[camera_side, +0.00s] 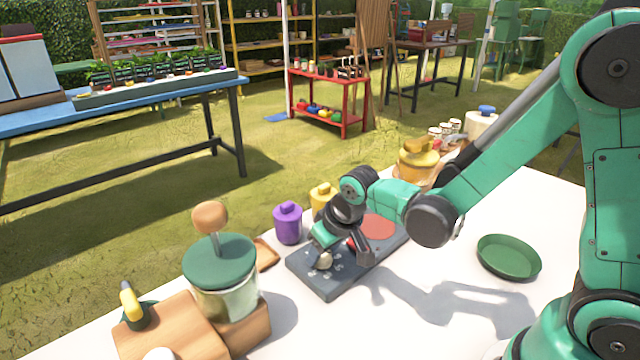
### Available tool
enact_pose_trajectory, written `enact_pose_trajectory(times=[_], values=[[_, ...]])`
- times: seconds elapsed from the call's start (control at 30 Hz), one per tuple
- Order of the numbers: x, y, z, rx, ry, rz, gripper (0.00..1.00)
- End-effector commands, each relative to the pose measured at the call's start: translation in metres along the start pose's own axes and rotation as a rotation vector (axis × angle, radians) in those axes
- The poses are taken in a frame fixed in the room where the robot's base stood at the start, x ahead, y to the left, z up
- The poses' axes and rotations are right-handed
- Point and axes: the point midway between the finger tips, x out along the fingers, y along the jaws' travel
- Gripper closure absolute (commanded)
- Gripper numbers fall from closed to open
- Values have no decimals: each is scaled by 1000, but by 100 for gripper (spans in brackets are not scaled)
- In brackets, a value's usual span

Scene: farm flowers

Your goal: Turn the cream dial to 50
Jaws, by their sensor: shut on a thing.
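The cream dial (325,260) sits on the dark grey scale-like base (322,287), at its near left end. White marks surround the dial on the base, but they are too small to read. My gripper (338,250) is over this end of the base, pointing down, with its fingers at the dial and shut on it. The fingers and wrist hide part of the dial, so its setting cannot be told. A round red plate (378,229) lies on the far right part of the same base.
Purple (288,223) and yellow (322,196) jars stand just behind the base. A green-lidded glass jar (222,275) on a wooden block stands to the left. A green dish (508,256) lies to the right. White table between base and dish is clear.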

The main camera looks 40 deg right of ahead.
Motion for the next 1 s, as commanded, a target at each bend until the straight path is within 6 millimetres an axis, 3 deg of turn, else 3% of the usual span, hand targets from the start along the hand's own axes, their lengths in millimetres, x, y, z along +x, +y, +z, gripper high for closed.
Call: enact_pose_trajectory(times=[0.73,0.77,0.8,0.87,1.0], values=[[0,0,0,87,-2,36,100],[0,0,0,87,-2,36,50],[0,0,0,87,-2,36,38],[0,0,0,87,-2,36,24],[0,0,0,86,-1,36,24]])
